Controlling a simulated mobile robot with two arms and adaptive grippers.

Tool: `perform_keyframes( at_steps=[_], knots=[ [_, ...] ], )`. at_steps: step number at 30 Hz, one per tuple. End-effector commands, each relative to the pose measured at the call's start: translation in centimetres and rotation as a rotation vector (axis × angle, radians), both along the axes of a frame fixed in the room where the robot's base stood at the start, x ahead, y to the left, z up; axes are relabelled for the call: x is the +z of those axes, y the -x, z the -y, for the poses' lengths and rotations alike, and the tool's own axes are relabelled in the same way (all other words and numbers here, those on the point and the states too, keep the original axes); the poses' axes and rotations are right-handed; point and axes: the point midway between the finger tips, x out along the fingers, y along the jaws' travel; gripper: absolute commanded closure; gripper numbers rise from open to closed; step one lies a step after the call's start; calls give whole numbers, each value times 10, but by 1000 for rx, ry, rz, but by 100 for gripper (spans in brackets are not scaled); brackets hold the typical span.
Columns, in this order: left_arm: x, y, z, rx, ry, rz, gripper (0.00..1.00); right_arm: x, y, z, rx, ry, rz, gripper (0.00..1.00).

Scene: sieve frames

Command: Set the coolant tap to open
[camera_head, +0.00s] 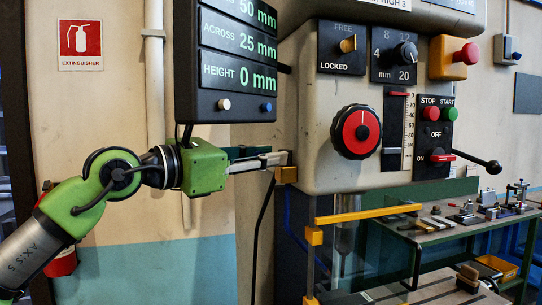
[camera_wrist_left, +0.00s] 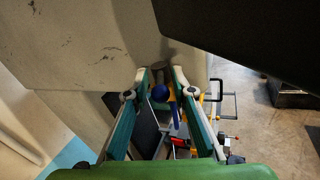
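In the left wrist view, a round blue knob (camera_wrist_left: 160,93) shows between my left gripper's fingers. It is probably the coolant tap's handle, though I cannot be sure. A dark grey cylinder end lies just beyond it. My left gripper (camera_wrist_left: 160,77) has its fingers apart on either side of the knob; I cannot tell whether they touch it. In the head view the left gripper (camera_head: 284,160) reaches right to the lower left edge of the machine head, just above a small orange block (camera_head: 286,174). The blue knob is not visible there. My right gripper is not in view.
The machine head (camera_head: 330,90) carries a red dial (camera_head: 356,132), switches and a black-knobbed lever (camera_head: 492,167). A display box (camera_head: 237,60) hangs above my left gripper. A yellow guard arm (camera_head: 368,214) crosses below. A green bench (camera_head: 480,225) with tools stands at the right.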

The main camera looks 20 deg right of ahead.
Motion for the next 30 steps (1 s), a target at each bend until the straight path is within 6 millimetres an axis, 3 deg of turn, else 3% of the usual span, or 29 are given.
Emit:
perform_keyframes(
  at_steps=[9,15,27,28,30],
  knots=[
    [0,19,-64,3,1,0,77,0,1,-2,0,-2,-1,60],
    [0,29,-92,1,0,0,77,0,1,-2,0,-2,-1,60],
    [-1,33,-100,-1,-1,0,77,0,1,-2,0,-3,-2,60],
    [-1,32,-100,-1,0,-1,77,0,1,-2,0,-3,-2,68],
    [-3,30,-100,-3,11,-19,77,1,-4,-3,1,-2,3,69]
  ],
)
